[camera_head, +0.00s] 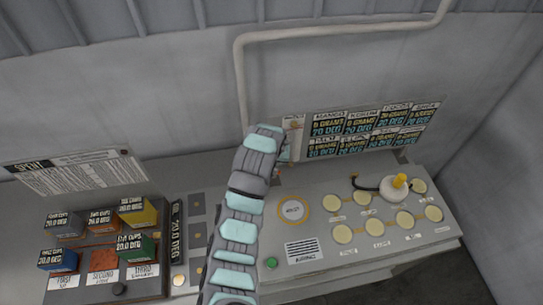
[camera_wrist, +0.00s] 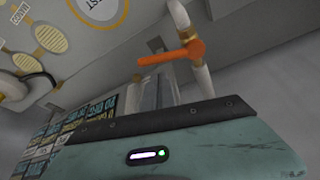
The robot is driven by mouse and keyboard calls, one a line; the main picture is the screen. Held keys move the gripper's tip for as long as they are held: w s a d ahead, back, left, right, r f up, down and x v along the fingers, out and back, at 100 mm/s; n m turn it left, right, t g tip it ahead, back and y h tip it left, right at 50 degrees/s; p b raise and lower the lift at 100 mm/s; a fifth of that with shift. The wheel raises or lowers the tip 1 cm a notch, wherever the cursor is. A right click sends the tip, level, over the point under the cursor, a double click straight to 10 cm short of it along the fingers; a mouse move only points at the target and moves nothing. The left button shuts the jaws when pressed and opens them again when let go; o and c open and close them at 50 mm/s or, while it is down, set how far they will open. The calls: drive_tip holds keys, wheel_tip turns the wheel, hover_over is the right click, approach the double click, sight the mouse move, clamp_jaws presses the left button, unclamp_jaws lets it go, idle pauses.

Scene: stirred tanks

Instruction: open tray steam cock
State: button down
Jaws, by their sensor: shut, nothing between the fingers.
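In the wrist view, an orange lever handle (camera_wrist: 168,54) sits on a brass-coloured fitting on a pale pipe (camera_wrist: 202,82). It looks like the steam cock. The lever lies roughly crosswise to the pipe. My gripper (camera_wrist: 155,80) is shut and empty, with its grey fingers just below the lever in the picture. I cannot tell whether they touch it.
The sloped panel holds a ringed round pad (camera_head: 292,209), several cream discs (camera_head: 343,234) and a white vessel with a yellow top (camera_head: 396,188). Labelled coloured boxes (camera_head: 137,212) stand on a dark tray at left. A recipe board (camera_head: 368,133) is behind the panel.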

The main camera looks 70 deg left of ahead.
drive_tip(key=shift+p+x, duration=0.3)
drive_tip(key=shift+x, duration=1.3)
drive_tip(key=shift+s, duration=0.1)
